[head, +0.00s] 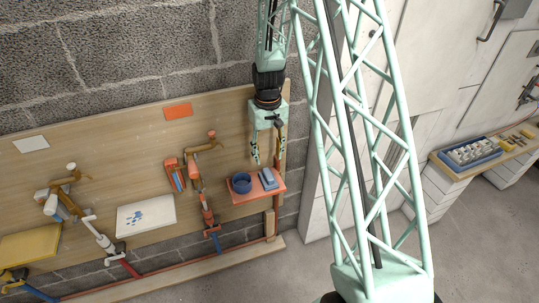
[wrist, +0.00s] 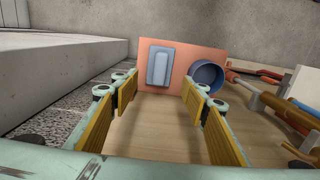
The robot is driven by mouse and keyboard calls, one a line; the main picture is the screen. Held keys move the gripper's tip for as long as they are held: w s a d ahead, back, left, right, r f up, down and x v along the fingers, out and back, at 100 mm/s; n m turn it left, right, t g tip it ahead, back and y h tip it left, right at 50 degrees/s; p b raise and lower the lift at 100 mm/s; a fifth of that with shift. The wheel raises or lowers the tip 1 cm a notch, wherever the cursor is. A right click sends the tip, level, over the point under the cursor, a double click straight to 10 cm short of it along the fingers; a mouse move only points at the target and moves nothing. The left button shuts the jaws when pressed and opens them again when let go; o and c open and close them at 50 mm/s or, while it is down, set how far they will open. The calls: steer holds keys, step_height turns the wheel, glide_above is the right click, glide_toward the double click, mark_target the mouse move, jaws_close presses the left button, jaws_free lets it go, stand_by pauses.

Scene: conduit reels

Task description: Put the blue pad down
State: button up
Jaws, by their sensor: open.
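The blue pad (head: 268,179) lies on a small orange shelf (head: 262,195), to the right of a dark blue round cup. In the wrist view the pad (wrist: 160,66) shows as a flat blue-grey block with a raised middle, resting on the orange shelf (wrist: 183,56). My gripper (head: 267,162) is open and empty, hanging above the shelf. In the wrist view its yellow-lined fingers (wrist: 158,88) are spread apart, with the pad beyond them and a gap between.
The blue cup (wrist: 206,74) stands close beside the pad. Pipes with valves (head: 204,190) and a white panel with blue pieces (head: 146,215) are on the wooden board to the left. A blue tray (head: 470,153) sits on a far-right bench.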

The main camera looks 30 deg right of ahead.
steer(key=shift+r, duration=0.1)
steer(key=s+a+r+t, duration=0.1)
steer(key=s+a+r, duration=0.35)
steer(key=r, duration=0.55)
steer(key=s+a+r+n, duration=0.1)
steer(key=s+a+r, duration=0.3)
steer(key=r, duration=0.6)
steer(key=s+a+r+t, duration=0.1)
steer(key=s+a+r, duration=0.3)
steer(key=r, duration=0.7)
steer(key=s+a+r, duration=0.2)
steer(key=s+r, duration=0.1)
steer(key=s, duration=0.6)
steer(key=s+a+r+t, duration=0.1)
steer(key=s+r, duration=0.3)
steer(key=s, duration=0.5)
steer(key=s+a+r+n+t, duration=0.1)
steer(key=s+a+r, duration=0.2)
steer(key=s, duration=0.7)
steer(key=shift+a+r, duration=0.35)
steer(key=shift+a, duration=0.1)
steer(key=shift+o, duration=0.4)
steer(key=shift+w, duration=0.1)
